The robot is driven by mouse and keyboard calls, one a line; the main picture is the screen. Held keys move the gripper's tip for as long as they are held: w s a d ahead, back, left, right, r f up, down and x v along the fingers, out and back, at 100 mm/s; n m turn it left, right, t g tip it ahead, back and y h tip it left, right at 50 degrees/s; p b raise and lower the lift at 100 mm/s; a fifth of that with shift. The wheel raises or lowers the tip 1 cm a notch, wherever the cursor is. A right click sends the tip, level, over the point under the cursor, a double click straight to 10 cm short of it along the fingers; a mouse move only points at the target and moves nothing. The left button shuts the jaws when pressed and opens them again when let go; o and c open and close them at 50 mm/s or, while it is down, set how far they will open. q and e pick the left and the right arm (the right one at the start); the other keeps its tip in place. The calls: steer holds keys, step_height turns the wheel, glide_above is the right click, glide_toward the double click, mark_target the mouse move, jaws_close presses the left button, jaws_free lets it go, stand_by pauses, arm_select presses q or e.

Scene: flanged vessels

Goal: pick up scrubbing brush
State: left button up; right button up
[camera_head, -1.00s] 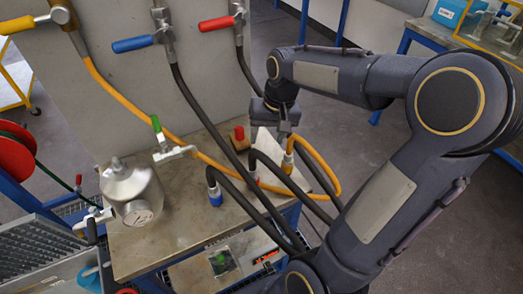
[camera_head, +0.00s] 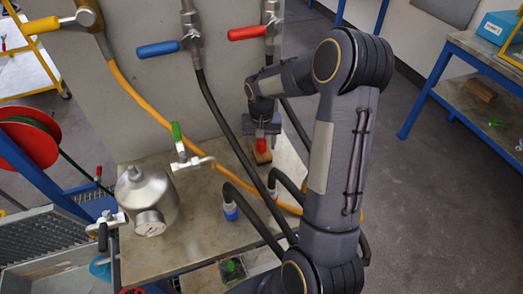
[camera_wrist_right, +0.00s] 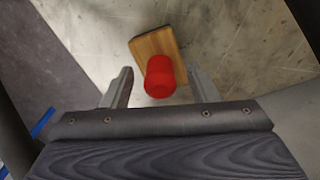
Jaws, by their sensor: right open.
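The scrubbing brush (camera_head: 262,156) is a small wooden block with a red knob on top. It rests on the worktop near the upright panel in the head view. In the right wrist view the brush (camera_wrist_right: 157,50) lies just beyond the jaws, with its red knob between the two fingers and a gap on either side. My right gripper (camera_head: 262,140) is directly above the brush, pointing down. Its fingers (camera_wrist_right: 160,84) are apart and hold nothing. The gripper partly hides the brush in the head view. My left gripper is not in view.
A metal flanged vessel (camera_head: 148,200) stands left on the worktop (camera_head: 190,235). Hoses, including a black one (camera_head: 228,128) and an orange one (camera_head: 140,98), hang from the panel (camera_head: 222,75) across the worktop. A blue-collared hose end (camera_head: 230,211) stands close by.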

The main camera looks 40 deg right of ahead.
steer(key=shift+f, duration=0.2)
steer(key=c, duration=1.2)
steer(key=shift+o, duration=0.2)
steer(key=shift+r, duration=0.1)
steer(key=shift+s+a+r+b, duration=0.1)
steer(key=shift+s+r+b, duration=0.15)
steer(key=shift+r+b, duration=0.1)
step_height(320, 180, up, 11)
steer(key=s+a+b, duration=0.1)
steer(key=s+a, duration=0.2)
steer(key=s, duration=0.6)
steer(key=s+a+b, duration=0.2)
steer(key=s+a, duration=0.1)
steer(key=s, duration=0.6)
steer(key=shift+s+f, duration=0.15)
steer(key=shift+s, duration=0.2)
